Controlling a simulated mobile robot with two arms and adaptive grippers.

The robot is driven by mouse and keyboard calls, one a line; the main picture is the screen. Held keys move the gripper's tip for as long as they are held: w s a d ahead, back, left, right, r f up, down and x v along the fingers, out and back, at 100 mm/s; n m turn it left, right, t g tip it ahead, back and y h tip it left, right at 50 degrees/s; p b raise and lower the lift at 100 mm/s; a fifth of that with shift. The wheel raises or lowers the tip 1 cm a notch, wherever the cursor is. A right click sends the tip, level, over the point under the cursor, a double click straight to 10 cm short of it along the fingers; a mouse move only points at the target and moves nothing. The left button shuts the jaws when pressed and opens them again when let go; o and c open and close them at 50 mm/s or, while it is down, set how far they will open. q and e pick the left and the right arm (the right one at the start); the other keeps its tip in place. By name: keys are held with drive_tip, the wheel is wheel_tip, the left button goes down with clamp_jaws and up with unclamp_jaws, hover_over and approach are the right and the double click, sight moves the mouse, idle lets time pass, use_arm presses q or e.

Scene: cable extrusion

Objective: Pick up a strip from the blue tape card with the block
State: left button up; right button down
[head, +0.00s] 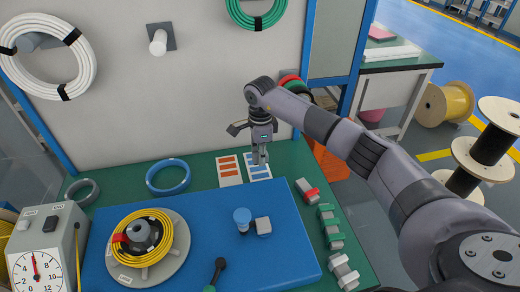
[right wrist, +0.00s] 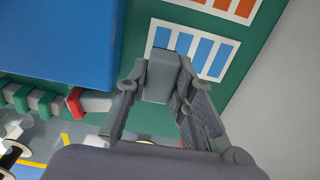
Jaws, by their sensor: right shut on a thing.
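The blue tape card (head: 258,174), white with several blue strips, lies flat on the green table behind the blue mat. It also shows in the right wrist view (right wrist: 204,55). My right gripper (head: 260,160) points down over this card and covers part of it. The gripper is shut on a grey block (right wrist: 159,78), with a finger on each side. In the right wrist view the block overlaps the card's near edge; I cannot tell whether they touch. No strip is clearly seen on the block. My left gripper is not in view.
The orange tape card (head: 229,170) lies left of the blue one. Red and green clamps (head: 329,222) line the right edge. A wall stands behind.

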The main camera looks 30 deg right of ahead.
sight(261, 177)
drive_tip(key=shift+f+b, duration=1.65)
drive_tip(key=shift+f, duration=1.3)
drive_tip(key=shift+f+b, duration=0.5)
drive_tip(key=shift+f, duration=0.05)
drive_tip(key=shift+s+f+b, duration=0.2)
drive_tip(key=shift+f+b, duration=0.05)
drive_tip(key=shift+b, duration=0.05)
drive_tip(key=shift+w+r+p, duration=0.1)
drive_tip(key=shift+r+p, duration=0.45)
drive_tip(key=shift+r, duration=0.15)
drive_tip(key=shift+r+p, duration=2)
drive_tip(key=shift+r, duration=1.45)
